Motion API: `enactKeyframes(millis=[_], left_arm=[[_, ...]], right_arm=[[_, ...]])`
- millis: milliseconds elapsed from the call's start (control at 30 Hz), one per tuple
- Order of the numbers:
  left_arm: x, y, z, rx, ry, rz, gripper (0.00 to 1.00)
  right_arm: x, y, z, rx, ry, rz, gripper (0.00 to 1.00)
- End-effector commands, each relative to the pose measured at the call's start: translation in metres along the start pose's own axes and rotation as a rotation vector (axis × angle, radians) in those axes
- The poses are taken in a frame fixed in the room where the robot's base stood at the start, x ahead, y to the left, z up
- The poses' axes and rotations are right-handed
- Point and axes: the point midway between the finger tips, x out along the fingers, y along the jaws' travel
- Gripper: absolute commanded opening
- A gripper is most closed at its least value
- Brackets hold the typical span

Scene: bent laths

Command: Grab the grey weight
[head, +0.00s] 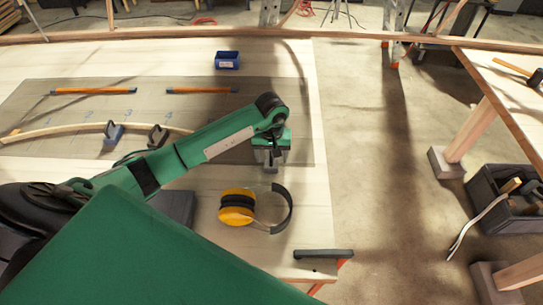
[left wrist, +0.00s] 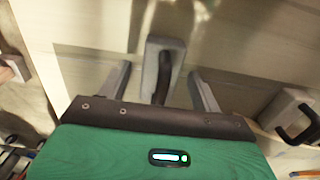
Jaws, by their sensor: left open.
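A grey weight (left wrist: 163,50) with a black handle shows in the left wrist view, between the two fingers of my left gripper (left wrist: 160,70). The fingers are open and apart, one on each side, with visible gaps to the weight. In the head view my left gripper (head: 271,158) is over the right part of the table, pointing down. There the weight under it is mostly hidden by the gripper. Another grey block with a dark handle (left wrist: 289,112) lies at the right of the left wrist view. My right gripper is not in view.
Yellow ear defenders (head: 237,205) lie close in front of the gripper. A curved lath (head: 60,128) with two dark holders (head: 114,132) is at the left. A blue box (head: 227,60) stands at the back. A dark bar (head: 323,253) lies at the front right corner.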

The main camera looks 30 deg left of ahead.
Motion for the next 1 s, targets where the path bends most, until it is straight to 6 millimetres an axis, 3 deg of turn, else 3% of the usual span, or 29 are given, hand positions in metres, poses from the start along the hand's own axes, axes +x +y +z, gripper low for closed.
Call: enactKeyframes(millis=[333,667,1000], left_arm=[[0.0095,0.0,-0.0001,0.0,0.001,0.0,0.65],[0.0092,-0.0001,-0.0001,0.0,0.001,0.0,0.03],[0.0069,0.0002,-0.0009,0.0,0.003,0.002,0.0]], right_arm=[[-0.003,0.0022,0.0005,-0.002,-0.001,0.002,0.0],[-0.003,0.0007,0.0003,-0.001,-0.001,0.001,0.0],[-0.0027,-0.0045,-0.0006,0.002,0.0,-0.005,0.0]])
